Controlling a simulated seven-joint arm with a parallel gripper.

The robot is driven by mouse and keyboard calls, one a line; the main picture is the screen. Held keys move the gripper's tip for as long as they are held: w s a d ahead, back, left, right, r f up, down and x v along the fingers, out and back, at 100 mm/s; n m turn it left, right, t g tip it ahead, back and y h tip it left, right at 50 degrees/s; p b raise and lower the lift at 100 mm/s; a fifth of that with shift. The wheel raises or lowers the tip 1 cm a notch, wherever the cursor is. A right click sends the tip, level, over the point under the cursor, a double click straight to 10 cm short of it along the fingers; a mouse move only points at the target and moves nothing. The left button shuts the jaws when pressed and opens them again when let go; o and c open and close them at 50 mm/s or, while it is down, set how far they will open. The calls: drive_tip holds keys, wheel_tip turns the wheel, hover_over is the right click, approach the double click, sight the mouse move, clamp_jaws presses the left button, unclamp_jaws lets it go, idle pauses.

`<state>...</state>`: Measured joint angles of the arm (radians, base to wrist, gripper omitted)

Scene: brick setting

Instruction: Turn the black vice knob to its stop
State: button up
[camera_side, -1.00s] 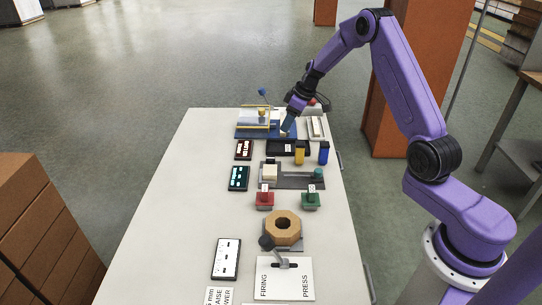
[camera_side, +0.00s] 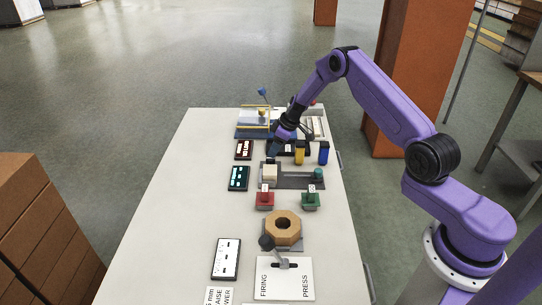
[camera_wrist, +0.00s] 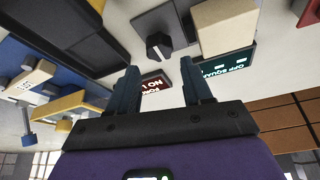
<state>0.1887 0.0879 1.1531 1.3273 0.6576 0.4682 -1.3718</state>
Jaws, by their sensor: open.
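The black vice knob (camera_wrist: 158,45) shows in the wrist view on a dark grey plate, with a pale pointer mark on it. A tan block (camera_wrist: 226,27) sits beside it; the block also shows in the side view (camera_side: 270,173) on the grey vice (camera_side: 297,181). My gripper (camera_wrist: 160,66) is open and empty, its two fingers apart, with the knob in view just beyond and between the tips. In the side view my gripper (camera_side: 274,152) hangs just behind the tan block and hides the knob. I cannot tell whether the fingers touch anything.
Yellow (camera_side: 299,152) and blue (camera_side: 323,153) blocks stand right of my gripper. Red (camera_side: 265,200) and green (camera_side: 310,200) button boxes stand in front. The table's left side is clear.

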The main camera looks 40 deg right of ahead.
sight(269, 158)
drive_tip(key=shift+x, duration=2.3)
